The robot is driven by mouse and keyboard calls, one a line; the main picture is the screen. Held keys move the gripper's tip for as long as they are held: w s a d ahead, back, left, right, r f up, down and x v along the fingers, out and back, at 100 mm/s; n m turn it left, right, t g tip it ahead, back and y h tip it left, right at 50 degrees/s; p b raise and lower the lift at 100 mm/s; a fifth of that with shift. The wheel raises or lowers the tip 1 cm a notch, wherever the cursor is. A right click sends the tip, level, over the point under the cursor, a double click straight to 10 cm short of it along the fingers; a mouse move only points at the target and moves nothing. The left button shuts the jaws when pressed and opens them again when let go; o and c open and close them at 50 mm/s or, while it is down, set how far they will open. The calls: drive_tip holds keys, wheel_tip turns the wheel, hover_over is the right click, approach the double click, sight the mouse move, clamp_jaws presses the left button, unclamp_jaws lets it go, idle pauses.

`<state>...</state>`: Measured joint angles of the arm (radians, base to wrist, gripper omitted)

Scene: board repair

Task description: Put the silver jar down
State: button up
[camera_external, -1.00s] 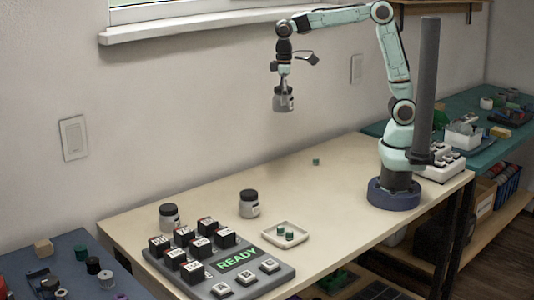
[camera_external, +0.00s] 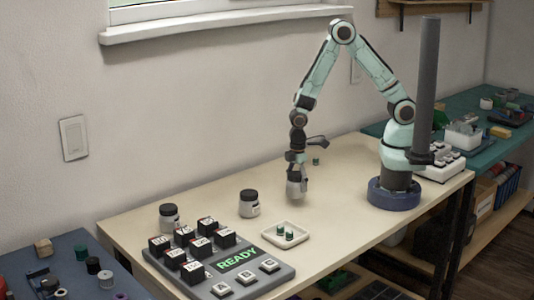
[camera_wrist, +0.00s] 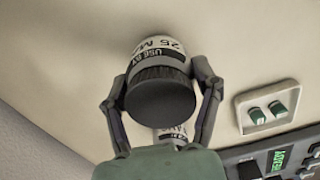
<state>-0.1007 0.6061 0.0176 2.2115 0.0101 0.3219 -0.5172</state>
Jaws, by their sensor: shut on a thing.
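The silver jar (camera_external: 296,188) is held upright in my gripper (camera_external: 296,177), at or just above the light tabletop. I cannot tell whether its base touches the table. In the wrist view the jar (camera_wrist: 160,85) shows its dark lid and a printed label, with the fingers of my gripper (camera_wrist: 162,97) closed on both sides of it.
A white tray (camera_external: 299,239) with small green parts lies just in front of the held jar. Two similar jars stand to the left, one nearer (camera_external: 249,204) and one farther (camera_external: 169,216). A grey board (camera_external: 270,283) with black blocks and a READY display fills the front left.

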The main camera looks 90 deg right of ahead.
sight(297, 174)
drive_tip(key=shift+f, duration=1.35)
drive_tip(key=o, duration=1.2)
drive_tip(key=shift+f, duration=0.1)
drive_tip(key=shift+o, duration=0.2)
wheel_tip(297, 174, up, 12)
drive_tip(key=shift+f, duration=0.15)
drive_tip(key=r, duration=0.1)
drive_tip(key=s+r, duration=0.1)
drive_tip(key=r, duration=0.1)
drive_tip(key=shift+s+d+m, duration=0.2)
drive_tip(key=shift+s+m, duration=0.15)
drive_tip(key=shift+m, duration=0.05)
drive_tip(key=s+r+m, duration=0.2)
drive_tip(key=s+r, duration=0.3)
drive_tip(key=s, duration=0.1)
drive_tip(key=shift+d+r, duration=0.15)
drive_tip(key=shift+d, duration=0.3)
drive_tip(key=shift+o, duration=0.4)
drive_tip(key=s+r+m, duration=0.3)
drive_tip(key=s, duration=0.7)
drive_tip(key=shift+d+y, duration=0.3)
drive_tip(key=shift+y, duration=0.1)
